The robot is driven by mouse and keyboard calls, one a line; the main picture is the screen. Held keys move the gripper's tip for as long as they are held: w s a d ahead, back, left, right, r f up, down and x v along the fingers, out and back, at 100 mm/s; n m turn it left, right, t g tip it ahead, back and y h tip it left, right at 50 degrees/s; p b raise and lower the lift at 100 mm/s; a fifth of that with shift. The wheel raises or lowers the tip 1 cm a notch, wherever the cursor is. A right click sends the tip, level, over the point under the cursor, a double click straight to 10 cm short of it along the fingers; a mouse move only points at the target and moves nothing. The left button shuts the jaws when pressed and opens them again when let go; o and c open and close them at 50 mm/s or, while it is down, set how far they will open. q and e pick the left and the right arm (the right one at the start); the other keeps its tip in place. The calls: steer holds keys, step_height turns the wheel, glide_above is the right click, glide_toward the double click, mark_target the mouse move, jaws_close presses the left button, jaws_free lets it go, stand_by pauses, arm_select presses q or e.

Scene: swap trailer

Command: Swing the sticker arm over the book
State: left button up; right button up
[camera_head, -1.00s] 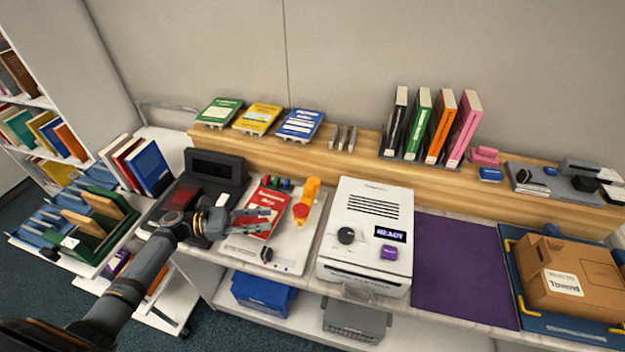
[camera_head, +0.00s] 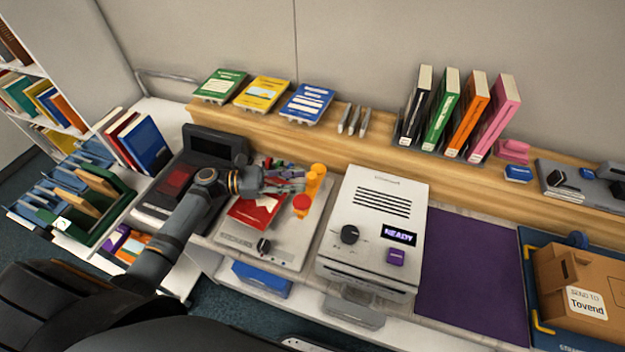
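The sticker station is a white plate (camera_head: 285,252) on the counter with "STICKERS" lettering and a dark knob at its front. A red book (camera_head: 262,213) lies on it, partly hidden by my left arm. The orange sticker arm (camera_head: 314,180) stands at the plate's right side, beside the book, with a red-orange round head (camera_head: 302,204) toward the front. My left gripper (camera_head: 298,180) reaches over the book's far part, its fingertips close to the orange arm. I cannot tell whether they touch it. The finger opening is too small to read. My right gripper is not in view.
A white machine (camera_head: 373,235) showing "READY" stands just right of the station. A black scanner-like device (camera_head: 178,190) is at left. A wooden ledge (camera_head: 350,150) with books runs behind. A purple mat (camera_head: 470,270) lies clear; a cardboard box (camera_head: 575,275) is at far right.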

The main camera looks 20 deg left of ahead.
mark_target(312, 179)
arm_select(q)
steer(key=x, duration=0.4)
steer(key=shift+w+d+b, duration=0.2)
steer(key=shift+d+b, duration=0.1)
steer(key=shift+d, duration=0.1)
